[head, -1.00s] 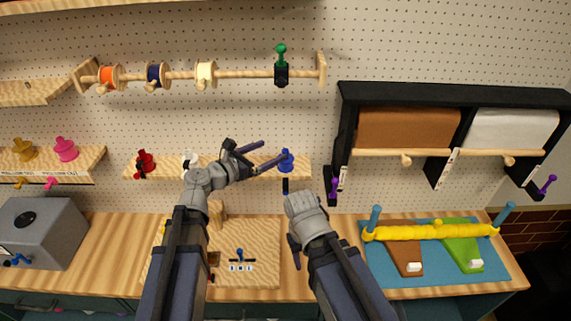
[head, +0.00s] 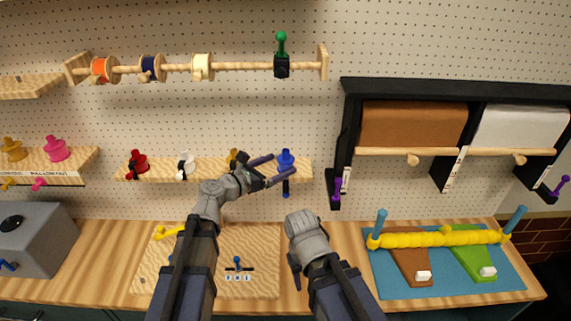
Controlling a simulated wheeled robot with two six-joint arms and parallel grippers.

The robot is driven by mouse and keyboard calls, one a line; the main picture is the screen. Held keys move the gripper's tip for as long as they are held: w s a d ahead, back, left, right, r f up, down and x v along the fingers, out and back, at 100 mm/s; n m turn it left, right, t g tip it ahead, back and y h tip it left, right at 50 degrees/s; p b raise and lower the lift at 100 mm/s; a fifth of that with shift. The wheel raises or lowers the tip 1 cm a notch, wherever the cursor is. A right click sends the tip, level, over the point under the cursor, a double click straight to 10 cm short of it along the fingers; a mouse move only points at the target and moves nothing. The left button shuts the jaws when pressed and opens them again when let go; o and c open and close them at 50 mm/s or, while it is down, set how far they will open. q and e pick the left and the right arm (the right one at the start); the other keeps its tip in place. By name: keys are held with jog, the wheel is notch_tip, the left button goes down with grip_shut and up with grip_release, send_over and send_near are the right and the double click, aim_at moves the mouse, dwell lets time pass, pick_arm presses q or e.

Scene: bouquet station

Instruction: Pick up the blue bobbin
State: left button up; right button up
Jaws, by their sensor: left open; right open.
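The blue bobbin (head: 285,157) stands upright on the small wooden shelf (head: 215,168), at its right end. A dark tab hangs below it at the shelf's front. My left gripper (head: 283,164) is open and empty at the bobbin. Its upper finger ends just left of the bobbin and its lower finger passes in front of the bobbin's base. I cannot tell whether it touches. My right gripper (head: 295,270) is low over the worktop, pointing down and mostly hidden by its own wrist; it holds nothing that I can see.
A rod with spools (head: 180,68) runs above. A black paper-roll rack (head: 345,140) stands close on the right. A wooden board (head: 262,278) and a blue mat (head: 450,285) lie on the worktop.

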aim_at(280, 164)
pick_arm(q)
jog(key=x, duration=0.3)
jog(key=shift+w+d+f, duration=0.1)
jog(key=shift+w+d, duration=0.15)
jog(key=shift+w, duration=0.05)
jog(key=shift+s, duration=0.1)
jog(key=shift+c, duration=0.4)
jog(key=c, duration=1.3)
